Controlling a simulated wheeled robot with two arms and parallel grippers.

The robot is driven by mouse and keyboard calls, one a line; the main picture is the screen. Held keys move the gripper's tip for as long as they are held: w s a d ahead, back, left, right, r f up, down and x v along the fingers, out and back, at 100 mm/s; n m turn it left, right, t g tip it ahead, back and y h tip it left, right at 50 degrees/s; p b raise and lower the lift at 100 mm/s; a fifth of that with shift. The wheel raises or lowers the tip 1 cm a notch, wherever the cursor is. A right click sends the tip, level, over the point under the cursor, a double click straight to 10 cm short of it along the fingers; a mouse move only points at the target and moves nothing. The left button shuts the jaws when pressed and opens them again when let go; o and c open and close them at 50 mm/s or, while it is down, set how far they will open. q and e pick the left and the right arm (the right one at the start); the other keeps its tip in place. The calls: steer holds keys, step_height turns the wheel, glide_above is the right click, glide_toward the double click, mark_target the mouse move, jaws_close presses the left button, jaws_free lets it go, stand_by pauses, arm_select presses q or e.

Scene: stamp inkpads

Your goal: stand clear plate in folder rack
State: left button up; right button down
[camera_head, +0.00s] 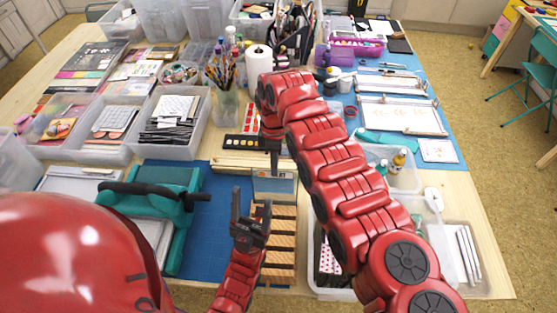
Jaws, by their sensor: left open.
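A wooden slatted rack (282,262) stands on the blue mat near the table's front, to the right of my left gripper. A pale, see-through plate-like piece (272,187) with a bluish tint shows just behind the rack, below my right gripper (275,172). My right gripper points down at the upper edge of this piece. Its fingers are small and partly hidden by the red arm, so I cannot tell whether they grip it. My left gripper (251,207) is open and empty, pointing up at the rack's left side.
A teal paper trimmer (178,222) lies on the left of the blue mat (215,205). Paint pans (245,143), a brush jar (227,103) and a paper roll (258,63) stand behind. Clear bins (172,122) fill the left. A clear tray (482,288) lies at right. Bare mat shows between trimmer and rack.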

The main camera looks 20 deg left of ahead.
steer(key=shift+a+f, duration=0.1)
steer(key=shift+f, duration=0.25)
steer(key=c, duration=1)
jaws_free()
steer(key=shift+r, duration=0.1)
steer(key=r, duration=0.5)
steer(key=shift+w+b, duration=0.3)
